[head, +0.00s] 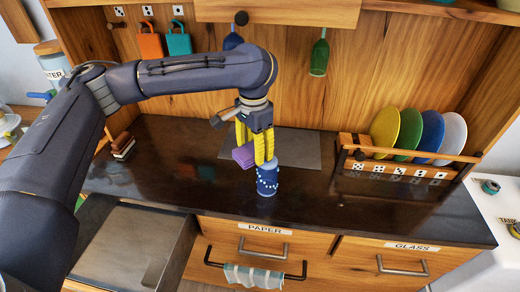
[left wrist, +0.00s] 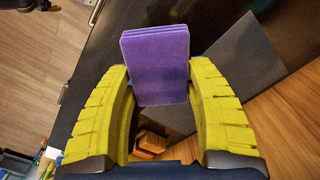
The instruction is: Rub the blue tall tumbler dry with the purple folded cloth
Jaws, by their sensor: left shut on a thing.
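The blue tall tumbler (head: 267,182), dotted with white, stands upright on the dark counter near its front edge. My left gripper (head: 255,153) points down with its yellow fingers shut on the purple folded cloth (head: 243,155). The cloth is at about the height of the tumbler's rim in the head view, just left of it. One finger overlaps the tumbler's top in the picture; I cannot tell whether they touch. In the left wrist view the cloth (left wrist: 156,62) sits between the two fingers (left wrist: 163,85), and the tumbler does not show. My right gripper is not in view.
A rack (head: 410,165) with yellow, green, blue and white plates stands at the right. A grey mat (head: 300,148) lies behind the tumbler. A sink (head: 125,250) is at front left. A striped towel (head: 253,277) hangs on the front rail. The counter between tumbler and rack is clear.

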